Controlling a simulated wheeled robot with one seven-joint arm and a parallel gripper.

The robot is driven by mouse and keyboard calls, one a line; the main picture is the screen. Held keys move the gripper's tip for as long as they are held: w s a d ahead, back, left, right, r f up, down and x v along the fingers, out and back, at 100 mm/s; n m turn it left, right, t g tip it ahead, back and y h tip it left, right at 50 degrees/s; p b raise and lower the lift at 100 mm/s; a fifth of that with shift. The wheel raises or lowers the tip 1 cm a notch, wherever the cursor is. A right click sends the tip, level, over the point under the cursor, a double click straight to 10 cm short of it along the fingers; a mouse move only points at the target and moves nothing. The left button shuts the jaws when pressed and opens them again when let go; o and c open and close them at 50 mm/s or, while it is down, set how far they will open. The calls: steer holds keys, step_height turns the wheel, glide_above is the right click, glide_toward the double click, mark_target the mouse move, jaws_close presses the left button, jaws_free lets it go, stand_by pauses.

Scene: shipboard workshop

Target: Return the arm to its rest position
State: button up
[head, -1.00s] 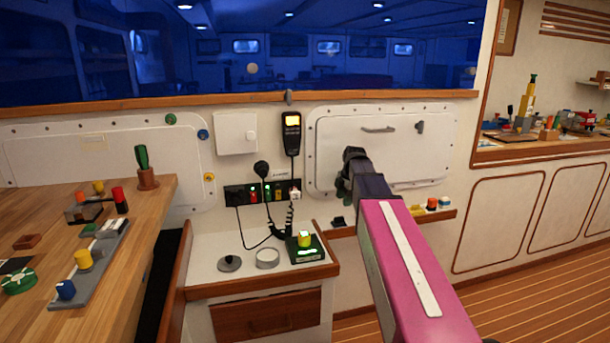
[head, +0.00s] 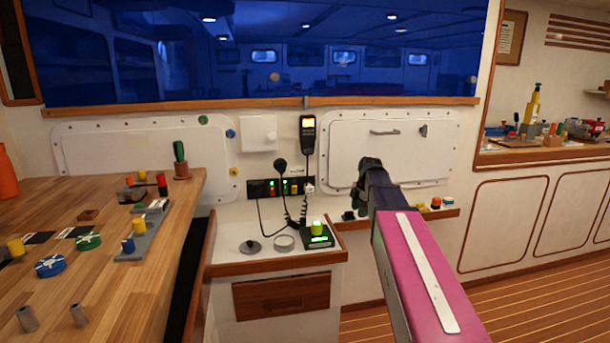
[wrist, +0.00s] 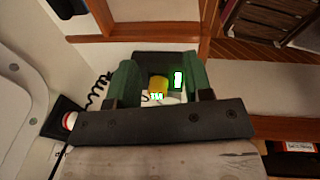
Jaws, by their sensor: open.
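My arm reaches forward at the right of the head view, with a pink link nearest me and a dark wrist beyond it. My gripper (head: 355,207) is in front of the wall above the right side of the white cabinet. In the wrist view my gripper (wrist: 158,84) has two green fingers standing apart with nothing held between them. Beyond the gap sits a device with a yellow knob (wrist: 158,84) and lit green displays. The same green-lit device (head: 317,236) stands on the cabinet top in the head view, apart from the fingers.
The white cabinet (head: 225,268) also bears a grey disc (head: 250,246) and a ring (head: 284,242). A handset (head: 307,130) with a coiled cord hangs on the wall. A wooden bench (head: 110,265) with several parts is at left. A small shelf (head: 447,213) carries coloured buttons. Floor is clear at right.

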steer(key=s+a+f+m+g+h, duration=0.1)
steer(key=s+f+m, duration=2)
steer(key=s+f, duration=0.1)
steer(key=shift+s+a+f+h, duration=0.3)
steer(key=shift+s+a, duration=0.1)
steer(key=shift+s, duration=0.15)
